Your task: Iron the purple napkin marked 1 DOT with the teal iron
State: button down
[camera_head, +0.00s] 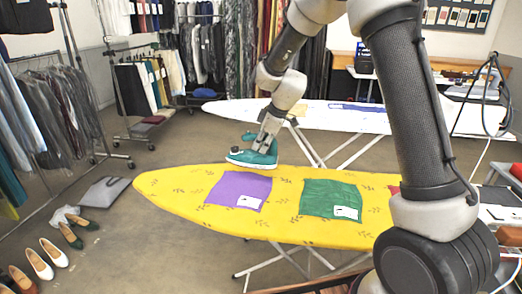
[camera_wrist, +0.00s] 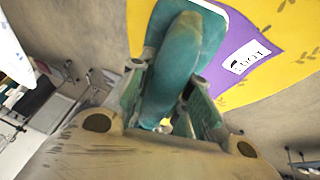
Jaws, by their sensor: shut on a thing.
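The teal iron (camera_head: 253,158) is held by my gripper (camera_head: 268,145) near the far edge of the yellow ironing board. My gripper is shut on the iron's handle, which also shows between the fingers in the wrist view (camera_wrist: 178,75). The purple napkin (camera_head: 236,189) lies flat on the board, just in front of the iron. Its white label (camera_wrist: 246,57) carries a mark that reads like "1 DOT" in the wrist view. In the wrist view the iron overlaps the napkin's side. I cannot tell whether the iron touches the cloth or hovers above it.
A green napkin (camera_head: 330,199) lies to the right on the yellow board (camera_head: 170,187), with something red partly hidden behind my arm. A white ironing board (camera_head: 235,109) stands behind.

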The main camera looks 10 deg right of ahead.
jog(key=shift+r, duration=1.7)
